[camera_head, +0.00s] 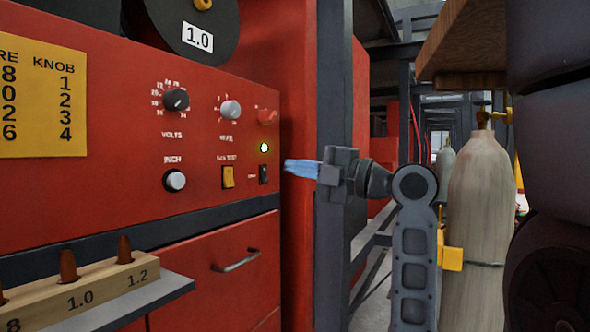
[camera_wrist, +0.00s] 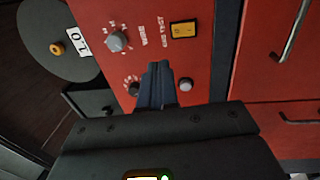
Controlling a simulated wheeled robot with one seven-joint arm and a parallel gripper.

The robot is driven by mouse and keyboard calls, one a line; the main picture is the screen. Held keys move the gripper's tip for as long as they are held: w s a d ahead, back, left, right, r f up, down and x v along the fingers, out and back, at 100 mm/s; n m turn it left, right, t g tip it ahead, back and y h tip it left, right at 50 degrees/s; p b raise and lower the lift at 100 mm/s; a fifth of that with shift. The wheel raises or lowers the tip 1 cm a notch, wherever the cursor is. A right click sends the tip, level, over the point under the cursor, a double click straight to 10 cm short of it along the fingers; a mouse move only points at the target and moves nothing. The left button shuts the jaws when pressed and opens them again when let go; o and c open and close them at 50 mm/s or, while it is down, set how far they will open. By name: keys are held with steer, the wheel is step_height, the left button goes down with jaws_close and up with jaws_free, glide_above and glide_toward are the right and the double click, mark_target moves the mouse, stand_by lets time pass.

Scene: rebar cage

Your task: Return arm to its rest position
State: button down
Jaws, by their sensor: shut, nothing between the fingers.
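My gripper (camera_head: 302,169) is at the middle of the head view, its blue fingers shut with nothing between them. The fingers point left toward the red control panel (camera_head: 200,115). I cannot tell the exact gap to the panel. In the wrist view the closed fingers (camera_wrist: 157,85) stand in front of the panel. My arm runs down from the wrist on the right side of the head view.
A grey post (camera_head: 333,90) stands behind my gripper. A tall gas cylinder (camera_head: 476,225) stands right of my arm. A wooden block with copper tips (camera_head: 90,290) sits on a shelf at lower left. A spool marked 1.0 (camera_head: 217,50) is above the panel.

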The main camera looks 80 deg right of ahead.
stand_by(0.4)
steer(key=w+a+f+m+h, duration=0.1)
steer(key=w+a+f+m, duration=0.1)
steer(key=w+f+m, duration=0.3)
steer(key=w+a+f+m, duration=0.2)
steer(key=f+m, duration=0.1)
steer(key=f, duration=0.5)
steer(key=a+f+m+g, duration=0.3)
steer(key=a+f+m, duration=0.5)
steer(key=a+f, duration=0.95)
steer(key=s+a+f+y, duration=0.2)
steer(key=s+a, duration=0.5)
steer(key=s, duration=0.4)
steer(key=s+a+f+g+y+p, duration=0.1)
steer(key=s+a+f+y, duration=0.2)
steer(key=s+a, duration=0.5)
steer(key=s+f, duration=0.1)
steer(key=s, duration=0.2)
steer(key=shift+f+n, duration=0.2)
steer(key=shift+n, duration=0.1)
steer(key=shift+w+d, duration=0.1)
